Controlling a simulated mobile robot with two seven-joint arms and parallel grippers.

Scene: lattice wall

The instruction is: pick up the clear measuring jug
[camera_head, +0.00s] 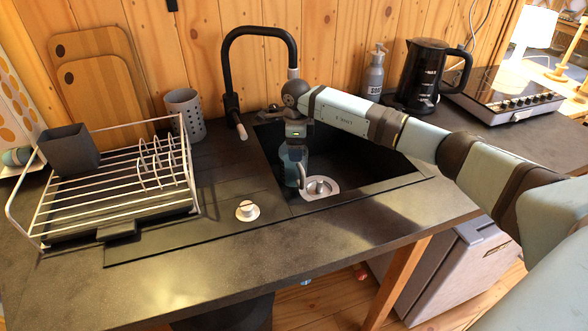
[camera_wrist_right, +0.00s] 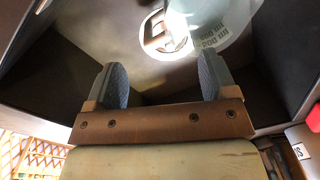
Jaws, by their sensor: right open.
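The clear measuring jug (camera_wrist_right: 228,36) shows in the right wrist view as a pale, see-through shape with printed markings, partly cut off by the top edge. In the head view a bluish, see-through form (camera_head: 292,168) stands in the sink below my right wrist and seems to be the jug; the gripper partly hides it. My right gripper (camera_wrist_right: 160,78) is open, with its two grey pads apart and nothing between them. The jug lies beyond the fingertips, mostly toward the right finger. Whether a finger touches it, I cannot tell. My left gripper is not in view.
The dark sink's walls surround the gripper, with a silver drain (camera_head: 320,187) at the bottom. A black faucet (camera_head: 231,80) stands left of my arm. A dish rack (camera_head: 115,190) is at left; a soap bottle (camera_head: 375,72) and black kettle (camera_head: 420,75) stand behind my arm.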

